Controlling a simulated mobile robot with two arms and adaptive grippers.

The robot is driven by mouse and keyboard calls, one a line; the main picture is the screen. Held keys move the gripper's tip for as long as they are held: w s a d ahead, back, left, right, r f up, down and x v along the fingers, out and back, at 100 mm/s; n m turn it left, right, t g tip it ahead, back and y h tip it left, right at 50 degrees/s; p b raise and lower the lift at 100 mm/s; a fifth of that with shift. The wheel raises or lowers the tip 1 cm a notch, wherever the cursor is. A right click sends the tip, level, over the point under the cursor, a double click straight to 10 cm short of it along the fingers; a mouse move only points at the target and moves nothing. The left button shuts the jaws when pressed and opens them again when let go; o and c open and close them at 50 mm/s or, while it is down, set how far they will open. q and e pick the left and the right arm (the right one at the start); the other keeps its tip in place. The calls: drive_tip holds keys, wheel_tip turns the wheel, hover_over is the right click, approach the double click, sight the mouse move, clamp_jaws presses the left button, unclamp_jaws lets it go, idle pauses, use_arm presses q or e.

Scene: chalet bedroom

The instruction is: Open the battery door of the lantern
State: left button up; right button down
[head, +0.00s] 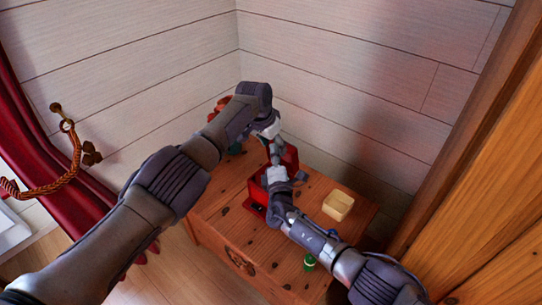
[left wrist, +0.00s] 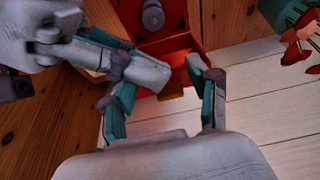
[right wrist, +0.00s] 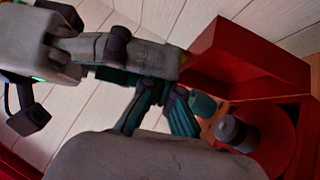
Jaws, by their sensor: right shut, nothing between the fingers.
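The red lantern (head: 257,188) is on the wooden chest, largely hidden behind my arms in the head view. In the right wrist view its red body (right wrist: 307,135) has a grey cylinder (right wrist: 236,132) in a round recess. A flat red panel (right wrist: 245,65), possibly the battery door, stands at an angle beside it. My left gripper (left wrist: 165,105) is open, pointing down, with its fingers apart near the lantern's red edge. My right gripper (right wrist: 165,100) is shut and empty close to the lantern; it also shows in the left wrist view (left wrist: 148,72), near the left fingers.
The wooden chest top (head: 228,218) holds a pale yellow box (head: 338,205) on the right and a green-and-white item (head: 309,262) near the front. A teal pot with red flowers (left wrist: 300,45) stands behind the lantern. White plank walls (head: 350,90) close the corner.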

use_arm(q)
drive_tip(key=shift+a+f, duration=0.1)
drive_tip(key=shift+a, duration=0.15)
drive_tip(key=v, duration=1.2)
drive_tip(key=s+a+f+n+g+y, duration=0.15)
drive_tip(key=s+a+f, duration=0.35)
drive_tip(key=f, duration=0.5)
drive_tip(key=s+a+f+n+y, duration=0.2)
drive_tip(key=s+a+f+n, duration=0.15)
drive_tip(key=f, duration=0.65)
drive_tip(key=s+a+f+n+y, duration=0.2)
drive_tip(key=s+a+f, duration=0.3)
drive_tip(key=f, duration=0.5)
drive_tip(key=s+f+m+h, duration=0.1)
drive_tip(key=s+f+h, duration=0.1)
drive_tip(key=s+f, duration=1.3)
drive_tip(key=s+f+h, duration=0.1)
drive_tip(key=s+f, duration=0.3)
drive_tip(key=s, duration=0.6)
drive_tip(key=s+f, duration=0.3)
drive_tip(key=s, duration=0.6)
drive_tip(key=w+r+b, duration=0.2)
drive_tip(key=r, duration=0.6)
drive_tip(key=w+r+t+b, duration=0.1)
drive_tip(key=w+r+b, duration=0.2)
drive_tip(key=r, duration=0.4)
drive_tip(key=shift+a+r+m, duration=0.2)
drive_tip(key=shift+r+m, duration=0.1)
drive_tip(key=shift+r, duration=0.1)
